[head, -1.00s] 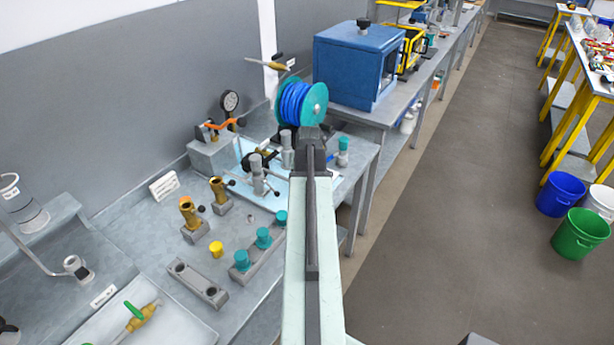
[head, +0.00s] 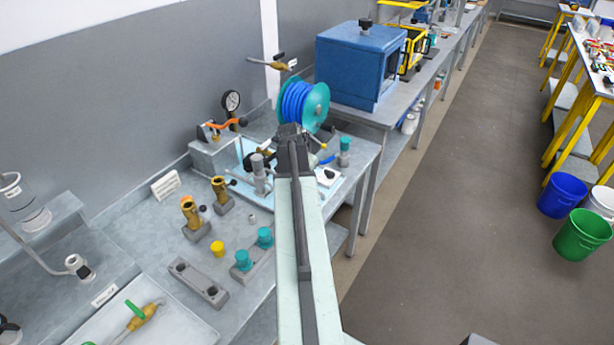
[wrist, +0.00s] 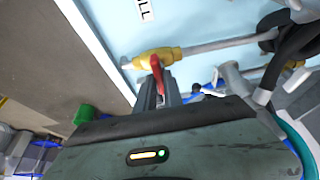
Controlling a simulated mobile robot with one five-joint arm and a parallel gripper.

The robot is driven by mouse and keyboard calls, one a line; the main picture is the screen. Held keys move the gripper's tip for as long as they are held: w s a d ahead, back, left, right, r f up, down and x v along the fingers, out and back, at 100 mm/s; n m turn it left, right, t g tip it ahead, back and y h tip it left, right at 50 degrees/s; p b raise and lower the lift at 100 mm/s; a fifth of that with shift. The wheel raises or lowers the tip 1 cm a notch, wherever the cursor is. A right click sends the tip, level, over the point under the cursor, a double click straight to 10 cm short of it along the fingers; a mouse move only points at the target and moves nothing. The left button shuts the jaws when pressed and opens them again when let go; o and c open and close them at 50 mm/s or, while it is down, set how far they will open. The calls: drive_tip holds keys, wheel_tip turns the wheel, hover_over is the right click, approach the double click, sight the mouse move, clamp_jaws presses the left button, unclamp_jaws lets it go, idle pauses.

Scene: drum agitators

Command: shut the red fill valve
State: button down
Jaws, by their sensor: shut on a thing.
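The red valve handle (wrist: 159,76) shows in the wrist view, in front of a yellow valve body (wrist: 158,57) on a pale pipe (wrist: 215,45). My gripper (wrist: 158,92) is shut on the red handle, with the jaws one on each side of it. The handle's lower part is hidden between the jaws. The valve sits over a pale blue panel (wrist: 110,30) with a label (wrist: 145,10) ending in "LL". In the head view my arm hides the jaws and the handle.
A teal reel of blue hose (head: 302,103) and a blue cabinet (head: 345,65) stand beyond my arm. Brass fittings (head: 192,215) and teal-capped pieces (head: 264,236) stand on the bench to the left. The floor (head: 440,220) to the right is open.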

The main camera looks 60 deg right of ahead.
idle(0.4)
drive_tip(key=c, duration=1.5)
unclamp_jaws()
drive_tip(key=shift+o, duration=0.2)
drive_tip(key=p+v, duration=0.7)
drive_tip(key=shift+a+r, duration=0.2)
drive_tip(key=shift+r, duration=0.15)
